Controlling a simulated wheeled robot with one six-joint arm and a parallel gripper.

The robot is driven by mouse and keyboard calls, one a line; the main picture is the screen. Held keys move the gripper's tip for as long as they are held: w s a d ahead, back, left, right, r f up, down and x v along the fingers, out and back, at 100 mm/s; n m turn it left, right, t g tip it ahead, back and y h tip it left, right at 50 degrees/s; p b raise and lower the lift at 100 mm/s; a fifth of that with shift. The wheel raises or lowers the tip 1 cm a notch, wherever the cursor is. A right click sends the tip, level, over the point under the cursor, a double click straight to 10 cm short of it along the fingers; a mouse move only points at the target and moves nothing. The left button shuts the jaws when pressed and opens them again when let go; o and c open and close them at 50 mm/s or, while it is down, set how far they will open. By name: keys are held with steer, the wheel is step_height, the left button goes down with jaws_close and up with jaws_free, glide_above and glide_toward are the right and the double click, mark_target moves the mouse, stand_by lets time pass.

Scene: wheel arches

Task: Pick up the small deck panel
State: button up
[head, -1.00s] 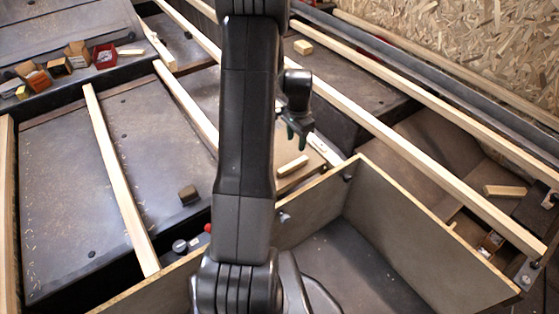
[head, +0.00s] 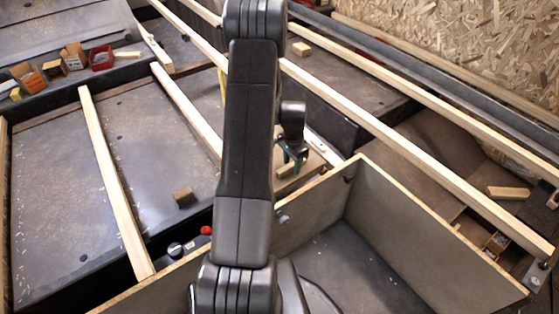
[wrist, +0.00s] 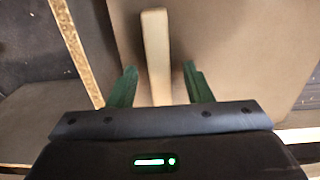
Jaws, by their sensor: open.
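The small deck panel appears to be the flat brown board (head: 315,163) in the middle of the head view. It fills much of the wrist view (wrist: 235,60). A pale wooden strip (wrist: 156,50) lies on it, and part of this strip shows in the head view (head: 286,170). I cannot tell whether the strip is fixed to the board. My gripper (head: 291,157) points down over the strip. In the wrist view my gripper (wrist: 160,82) is open, with one green finger on each side of the strip and gaps visible. My arm hides part of the board.
An open-topped wooden box (head: 420,235) stands in front on the right. Long pale battens (head: 390,138) run across the scene behind it. A small brown block (head: 184,197) lies on the grey deck to the left. Small cartons (head: 73,56) stand at the back left.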

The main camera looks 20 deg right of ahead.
steer(key=shift+r, duration=0.15)
jaws_close()
